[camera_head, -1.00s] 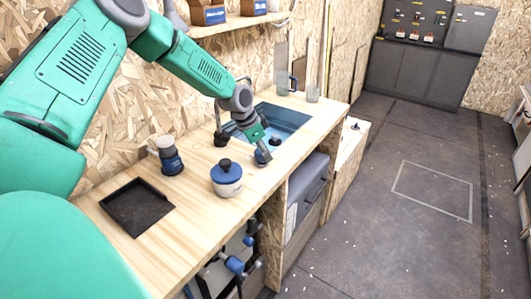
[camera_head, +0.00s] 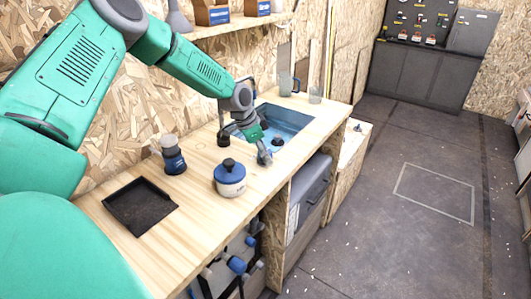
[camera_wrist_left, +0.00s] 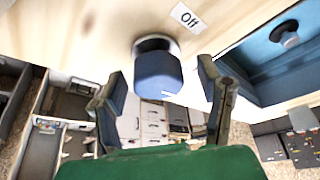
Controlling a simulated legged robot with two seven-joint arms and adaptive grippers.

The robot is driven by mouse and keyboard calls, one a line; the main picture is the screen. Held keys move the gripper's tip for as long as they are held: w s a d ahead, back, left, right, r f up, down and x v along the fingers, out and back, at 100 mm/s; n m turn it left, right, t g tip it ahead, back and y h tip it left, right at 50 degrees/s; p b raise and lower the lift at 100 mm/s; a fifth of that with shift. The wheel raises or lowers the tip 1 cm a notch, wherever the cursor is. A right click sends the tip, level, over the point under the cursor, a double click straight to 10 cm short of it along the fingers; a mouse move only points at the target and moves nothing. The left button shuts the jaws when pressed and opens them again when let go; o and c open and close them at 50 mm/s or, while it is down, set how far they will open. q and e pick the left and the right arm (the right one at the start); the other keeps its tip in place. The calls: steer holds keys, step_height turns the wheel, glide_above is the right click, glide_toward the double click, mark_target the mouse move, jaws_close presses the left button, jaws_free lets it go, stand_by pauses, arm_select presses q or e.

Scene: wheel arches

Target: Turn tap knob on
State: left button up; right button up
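The tap knob (camera_wrist_left: 157,70) is a blue rounded block on the front edge of the wooden counter, with a white label reading "Off" (camera_wrist_left: 188,18) beside it. My left gripper (camera_wrist_left: 161,76) is open in the left wrist view, with one finger on each side of the knob and visible gaps to both. In the head view my left gripper (camera_head: 264,157) is at the counter's front edge, in front of the sink, and largely hides the knob. My right gripper is not in view.
The blue sink (camera_head: 288,118) is recessed in the counter (camera_head: 200,207). A white pot with a blue lid (camera_head: 229,181) stands close left of my gripper. A blue-based jar (camera_head: 173,160) and black tray (camera_head: 140,205) are further left.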

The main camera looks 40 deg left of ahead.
arm_select(q)
steer(key=shift+w+r, duration=0.1)
steer(key=shift+w, duration=0.05)
steer(key=shift+r, duration=0.35)
steer(key=v, duration=1.1)
steer(key=shift+s+a, duration=0.25)
steer(key=shift+a, duration=0.05)
steer(key=shift+f, duration=0.1)
